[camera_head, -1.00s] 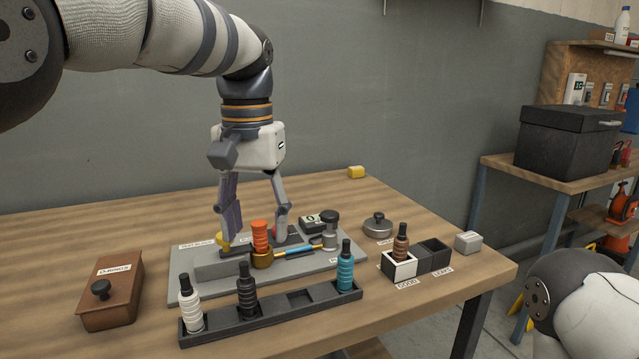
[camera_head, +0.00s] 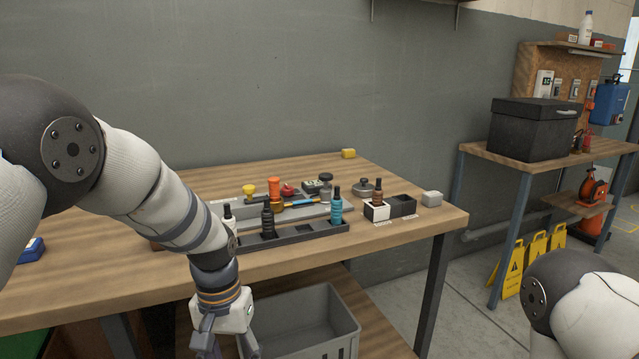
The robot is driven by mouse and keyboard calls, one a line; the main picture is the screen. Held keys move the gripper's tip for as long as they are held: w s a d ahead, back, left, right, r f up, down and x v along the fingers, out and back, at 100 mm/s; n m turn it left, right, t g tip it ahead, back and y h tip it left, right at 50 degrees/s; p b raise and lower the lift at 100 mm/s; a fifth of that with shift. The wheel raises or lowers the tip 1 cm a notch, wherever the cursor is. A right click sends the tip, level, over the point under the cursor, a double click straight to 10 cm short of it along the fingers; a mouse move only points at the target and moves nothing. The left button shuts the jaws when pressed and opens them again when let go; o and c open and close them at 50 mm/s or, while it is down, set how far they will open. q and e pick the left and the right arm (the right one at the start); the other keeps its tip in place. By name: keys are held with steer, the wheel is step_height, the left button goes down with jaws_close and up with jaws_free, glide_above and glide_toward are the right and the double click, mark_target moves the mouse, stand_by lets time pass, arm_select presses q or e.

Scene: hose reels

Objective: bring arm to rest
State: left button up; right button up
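My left arm comes in from the left and hangs down in front of the table's front edge. Its gripper (camera_head: 226,345) is at the bottom of the view, below the tabletop and left of a grey bin. Its two fingers are spread apart with nothing seen between them, and their tips are cut off by the frame edge. My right arm shows only as a white and dark link at the lower right; its gripper is out of view.
The wooden table (camera_head: 120,285) holds a black rack (camera_head: 290,236) with white, black and teal fittings, and a white and black box pair (camera_head: 403,206). A grey bin (camera_head: 305,325) sits on the lower shelf. Yellow floor signs (camera_head: 512,270) stand at right.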

arm_select(q)
steer(key=s+a+f, duration=0.2)
steer(key=s+f, duration=0.6)
steer(key=s, duration=0.1)
steer(key=s+a+f, duration=0.3)
steer(key=s+f, duration=0.4)
steer(key=s, duration=0.2)
steer(key=s+a+n, duration=0.1)
steer(key=s+a, duration=0.1)
steer(key=s, duration=1.6)
steer(key=shift+a+f+g, duration=0.35)
steer(key=shift+a+g, duration=0.05)
